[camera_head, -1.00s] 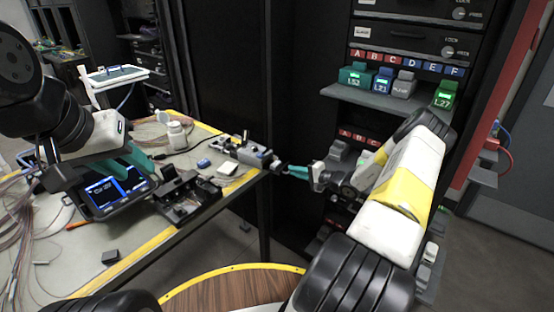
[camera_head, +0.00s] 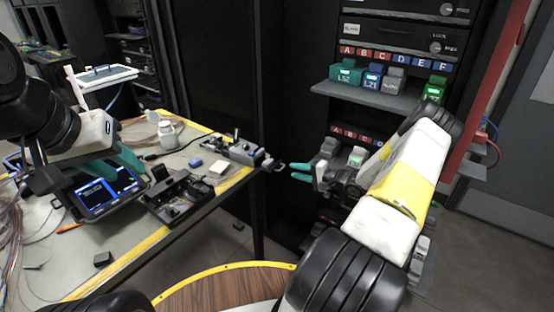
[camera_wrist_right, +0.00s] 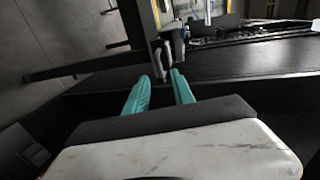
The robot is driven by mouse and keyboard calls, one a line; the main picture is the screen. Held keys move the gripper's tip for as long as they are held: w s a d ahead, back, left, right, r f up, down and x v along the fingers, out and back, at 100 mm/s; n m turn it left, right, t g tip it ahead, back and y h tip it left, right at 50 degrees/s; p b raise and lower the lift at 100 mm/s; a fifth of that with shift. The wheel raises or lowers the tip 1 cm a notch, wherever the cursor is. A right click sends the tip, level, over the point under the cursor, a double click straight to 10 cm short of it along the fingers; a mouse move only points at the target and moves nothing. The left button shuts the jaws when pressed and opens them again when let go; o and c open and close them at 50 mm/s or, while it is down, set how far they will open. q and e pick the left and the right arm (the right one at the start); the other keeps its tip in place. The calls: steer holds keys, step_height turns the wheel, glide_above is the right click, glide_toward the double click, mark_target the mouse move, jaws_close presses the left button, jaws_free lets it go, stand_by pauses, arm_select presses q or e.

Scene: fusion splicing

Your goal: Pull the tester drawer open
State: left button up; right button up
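The tester (camera_head: 240,150) is a small grey box at the right end of the workbench. A looped drawer handle (camera_head: 274,166) sticks out of its right end, past the table edge. My right gripper (camera_head: 293,171) is just right of the handle, open and apart from it. In the right wrist view the handle (camera_wrist_right: 163,60) lies just beyond and between the teal fingertips (camera_wrist_right: 160,76), which are spread and empty. My left gripper (camera_head: 118,172) hangs over the left of the bench by the splicer with blue screens (camera_head: 105,192). Its teal fingers look spread, with nothing visible between them.
A black tray-like fixture (camera_head: 178,195), a white bottle (camera_head: 168,135) and loose cables lie on the bench (camera_head: 130,250). A dark rack (camera_head: 400,50) with a shelf of labelled modules stands behind my right arm. A gap separates bench and rack.

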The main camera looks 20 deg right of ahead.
steer(key=v, duration=0.3)
stand_by(0.4)
steer(key=s+a+r+n+g+h, duration=0.1)
steer(key=s+a+r+n+g, duration=0.35)
steer(key=a+r, duration=0.55)
steer(key=s+a+r+n+g, duration=0.5)
steer(key=a+r, duration=0.3)
steer(key=r, duration=0.4)
steer(key=s+r+t+h, duration=0.1)
steer(key=s+r+h, duration=0.1)
steer(key=s+r, duration=0.2)
steer(key=s+r+n+t+h, duration=0.1)
steer(key=s+r, duration=0.4)
steer(key=s, duration=0.6)
steer(key=s+r+t+h, duration=0.1)
steer(key=s+r+h, duration=0.2)
steer(key=s, duration=0.4)
steer(key=shift+s+a+r, duration=0.35)
steer(key=shift+a+r, duration=0.1)
steer(key=shift+r, duration=0.3)
